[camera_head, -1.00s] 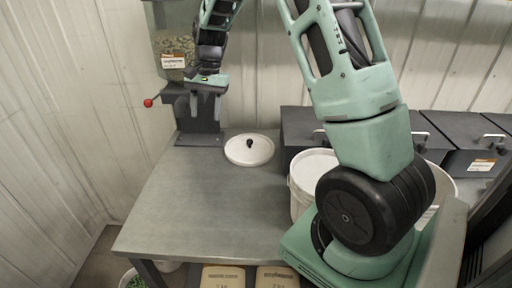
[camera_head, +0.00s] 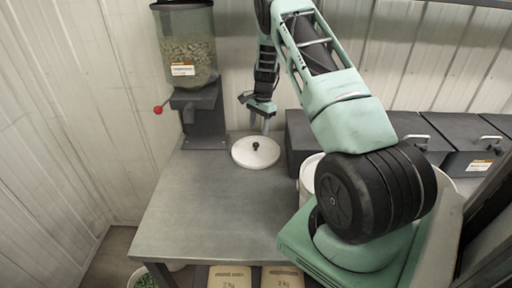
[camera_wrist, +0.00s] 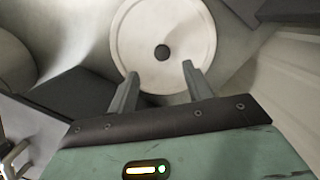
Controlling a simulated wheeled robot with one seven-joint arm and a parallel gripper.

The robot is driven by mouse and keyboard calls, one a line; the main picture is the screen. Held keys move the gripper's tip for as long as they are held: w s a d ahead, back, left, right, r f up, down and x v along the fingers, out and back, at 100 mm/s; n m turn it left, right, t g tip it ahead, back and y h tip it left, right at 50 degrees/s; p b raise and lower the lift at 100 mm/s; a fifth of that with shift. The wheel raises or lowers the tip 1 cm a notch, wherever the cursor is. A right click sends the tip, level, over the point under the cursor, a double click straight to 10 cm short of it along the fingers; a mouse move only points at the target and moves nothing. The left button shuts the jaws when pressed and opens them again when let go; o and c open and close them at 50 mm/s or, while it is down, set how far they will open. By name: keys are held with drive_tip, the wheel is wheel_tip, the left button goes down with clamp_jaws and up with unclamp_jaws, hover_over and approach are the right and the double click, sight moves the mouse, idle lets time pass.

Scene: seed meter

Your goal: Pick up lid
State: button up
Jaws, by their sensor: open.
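The lid (camera_head: 252,158) is a round white disc with a small dark knob (camera_head: 256,146) at its centre. It lies flat on the grey table behind its middle. In the wrist view the lid (camera_wrist: 165,25) is ahead of the fingers, with its knob (camera_wrist: 162,52) between and beyond the fingertips. My gripper (camera_head: 258,116) is above the back of the lid, pointing down. Its two fingers also show in the wrist view (camera_wrist: 159,72), spread apart with nothing between them. The gap between fingers and knob cannot be judged exactly.
A seed hopper (camera_head: 187,50) on a dark stand (camera_head: 205,120) with a red-knobbed lever is left of my gripper. Dark bins (camera_head: 455,140) line the back right. A white bucket (camera_head: 308,178) stands right of the lid. The front of the table (camera_head: 205,215) is clear.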

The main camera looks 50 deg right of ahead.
sight(256, 143)
drive_tip(key=shift+w+a+f+p, duration=0.15)
drive_tip(key=shift+f+p, duration=0.45)
drive_tip(key=shift+f, duration=0.55)
drive_tip(key=shift+a+f+p, duration=0.2)
drive_tip(key=shift+f+p, duration=0.35)
drive_tip(key=shift+f, duration=0.6)
drive_tip(key=shift+w+a+f+p, duration=0.15)
drive_tip(key=shift+f+p, duration=0.45)
drive_tip(key=shift+f, duration=0.55)
drive_tip(key=shift+s, duration=0.1)
drive_tip(key=c, duration=1.1)
